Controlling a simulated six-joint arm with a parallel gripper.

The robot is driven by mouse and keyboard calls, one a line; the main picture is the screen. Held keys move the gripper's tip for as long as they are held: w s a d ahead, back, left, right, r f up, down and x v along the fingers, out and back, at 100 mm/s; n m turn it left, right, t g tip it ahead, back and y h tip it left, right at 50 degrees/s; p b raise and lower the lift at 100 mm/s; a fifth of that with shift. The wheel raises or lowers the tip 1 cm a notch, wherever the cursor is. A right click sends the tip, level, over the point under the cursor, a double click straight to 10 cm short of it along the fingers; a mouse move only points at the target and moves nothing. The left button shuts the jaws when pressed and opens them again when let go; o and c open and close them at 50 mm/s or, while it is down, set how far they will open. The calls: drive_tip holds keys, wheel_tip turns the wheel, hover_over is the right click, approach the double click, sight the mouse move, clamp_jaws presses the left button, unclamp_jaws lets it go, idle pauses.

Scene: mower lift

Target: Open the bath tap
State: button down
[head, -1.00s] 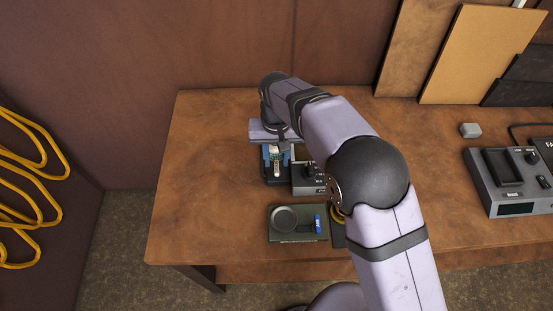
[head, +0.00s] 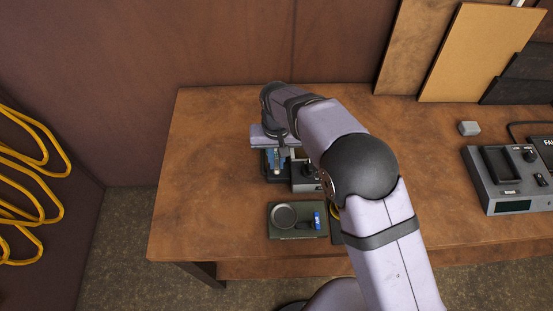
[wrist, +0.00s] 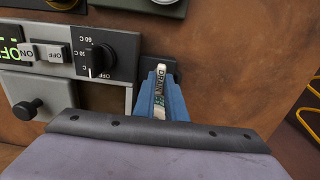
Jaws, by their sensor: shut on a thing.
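My gripper's blue fingers (wrist: 160,90) are shut on a narrow pale handle (wrist: 159,84) in the wrist view. Dark lettering on the handle seems to read "DRAIN". The handle stands at a small dark base (wrist: 172,67), beside a grey control panel (wrist: 120,97). In the head view my gripper (head: 277,160) is low over the bench, and my wrist hides most of the handle. I see nothing labelled as a bath tap.
The panel carries an ON/OFF switch (wrist: 46,53), a temperature dial (wrist: 97,60) and a black knob (wrist: 28,108). A green tray (head: 297,232) with a round dish and a blue item lies in front. A larger grey device (head: 510,180) stands right. The bench's left side is clear.

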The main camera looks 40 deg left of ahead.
drive_tip(key=shift+n, duration=0.3)
drive_tip(key=n+b, duration=0.1)
drive_tip(key=n, duration=0.7)
drive_tip(key=shift+a+n+b, duration=0.1)
drive_tip(key=shift+n+b, duration=0.2)
drive_tip(key=shift+b, duration=0.1)
drive_tip(key=n, duration=0.4)
drive_tip(key=shift+n, duration=0.3)
drive_tip(key=shift+r+n+b, duration=0.1)
drive_tip(key=shift+n+b, duration=0.2)
drive_tip(key=shift+n, duration=1.8)
drive_tip(key=c, duration=1.8)
unclamp_jaws()
